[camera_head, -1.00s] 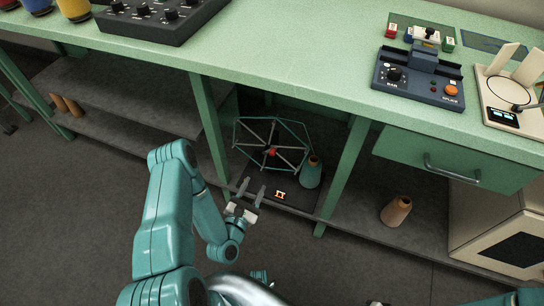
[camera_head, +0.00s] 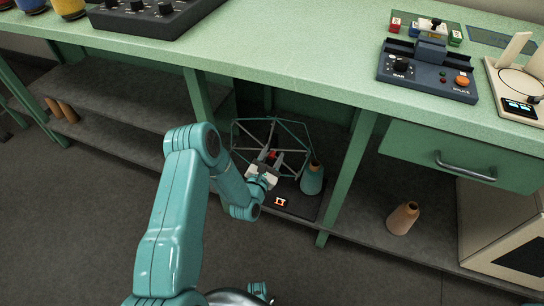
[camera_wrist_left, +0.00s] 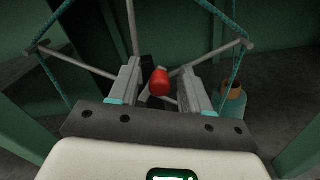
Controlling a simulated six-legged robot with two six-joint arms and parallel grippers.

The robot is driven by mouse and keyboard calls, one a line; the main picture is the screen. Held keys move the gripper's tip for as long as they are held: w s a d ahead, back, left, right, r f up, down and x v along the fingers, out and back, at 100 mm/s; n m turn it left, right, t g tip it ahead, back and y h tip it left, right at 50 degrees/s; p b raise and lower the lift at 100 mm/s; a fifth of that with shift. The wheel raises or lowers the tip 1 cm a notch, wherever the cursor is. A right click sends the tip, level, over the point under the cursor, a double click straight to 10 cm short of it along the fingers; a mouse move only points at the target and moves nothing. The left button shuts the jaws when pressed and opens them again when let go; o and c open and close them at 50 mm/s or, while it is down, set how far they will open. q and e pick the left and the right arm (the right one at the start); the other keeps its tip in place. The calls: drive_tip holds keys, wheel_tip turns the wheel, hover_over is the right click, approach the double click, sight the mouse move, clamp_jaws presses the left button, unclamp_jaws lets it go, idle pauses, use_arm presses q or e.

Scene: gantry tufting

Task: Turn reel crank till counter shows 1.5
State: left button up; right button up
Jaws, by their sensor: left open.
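The reel (camera_head: 296,133) is a teal-corded, spoked frame on a dark base under the bench. Its red crank knob (camera_wrist_left: 159,82) shows in the left wrist view, between the fingers of my left gripper (camera_wrist_left: 152,85). The fingers stand apart on either side of the knob, with a gap to each. In the head view my left gripper (camera_head: 271,161) is in front of the reel's middle and partly covers it. The counter (camera_head: 281,202) glows orange on the base; its digits are too small to read.
A teal cone of yarn (camera_head: 312,178) stands close to the right of the reel. Green bench legs (camera_head: 346,175) frame the opening, with the bench top (camera_head: 290,65) above. A tan cone (camera_head: 403,218) stands on the lower shelf at right.

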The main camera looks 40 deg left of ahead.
use_arm(q)
drive_tip(key=shift+w, duration=0.1)
drive_tip(key=shift+c, duration=0.3)
clamp_jaws()
drive_tip(key=shift+f, duration=0.15)
